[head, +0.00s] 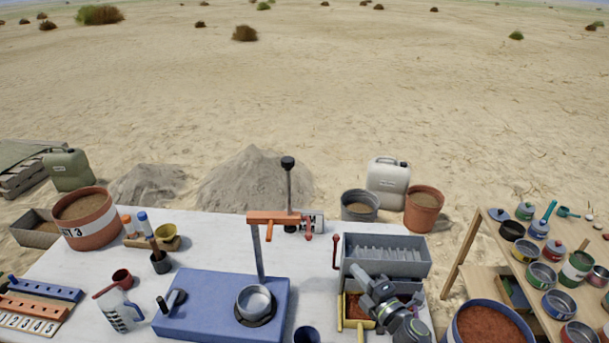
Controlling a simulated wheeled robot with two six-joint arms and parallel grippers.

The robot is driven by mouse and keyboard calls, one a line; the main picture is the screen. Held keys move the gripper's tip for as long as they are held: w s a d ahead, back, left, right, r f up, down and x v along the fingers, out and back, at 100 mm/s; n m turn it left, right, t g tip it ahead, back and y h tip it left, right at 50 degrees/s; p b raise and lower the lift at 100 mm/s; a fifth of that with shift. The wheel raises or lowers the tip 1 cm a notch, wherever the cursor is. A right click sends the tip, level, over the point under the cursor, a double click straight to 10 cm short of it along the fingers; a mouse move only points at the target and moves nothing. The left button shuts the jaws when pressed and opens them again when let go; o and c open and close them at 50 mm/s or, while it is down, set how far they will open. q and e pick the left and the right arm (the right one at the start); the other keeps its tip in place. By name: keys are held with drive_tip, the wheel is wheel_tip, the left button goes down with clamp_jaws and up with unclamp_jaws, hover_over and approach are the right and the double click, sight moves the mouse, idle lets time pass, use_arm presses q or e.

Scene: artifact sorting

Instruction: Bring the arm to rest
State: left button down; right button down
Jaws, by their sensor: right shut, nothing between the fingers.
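My right gripper (362,277) shows at the lower right of the table in the head view. It is shut with nothing between its fingers, and my grey right arm comes in below it from the bottom edge. The gripper is over a yellow-edged tray (347,324), just in front of a grey bin with ridges (430,256). I cannot tell whether it touches either. The arm hides part of the tray. My left gripper is not in the view.
A blue box (210,318) carrying a metal bowl (254,300) and an orange-armed stand (272,218) are left of the gripper. A bucket of reddish soil (490,325) and a crowded wooden shelf (468,240) are right.

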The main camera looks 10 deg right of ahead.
drive_tip(key=s+d+m+g+h, duration=0.5)
drive_tip(key=s+d+m+h, duration=0.7)
drive_tip(key=m, duration=0.4)
drive_tip(key=s+a+m+g+y, duration=0.2)
drive_tip(key=s+a+m+g, duration=0.15)
drive_tip(key=s, duration=0.85)
drive_tip(key=s+a+m+g+y, duration=0.3)
drive_tip(key=s+g, duration=0.2)
drive_tip(key=s, duration=0.6)
wheel_tip(320, 180, down, 31)
drive_tip(key=d+g+b, duration=0.2)
drive_tip(key=b, duration=0.4)
drive_tip(key=s+f+b, duration=0.2)
drive_tip(key=s+f, duration=0.5)
drive_tip(key=f, duration=0.3)
drive_tip(key=s+a+f+b, duration=0.1)
drive_tip(key=s+f+b, duration=0.2)
drive_tip(key=s+f, duration=0.5)
wheel_tip(320, 180, down, 4)
drive_tip(key=shift+r+g, duration=0.25)
drive_tip(key=shift+g, duration=0.1)
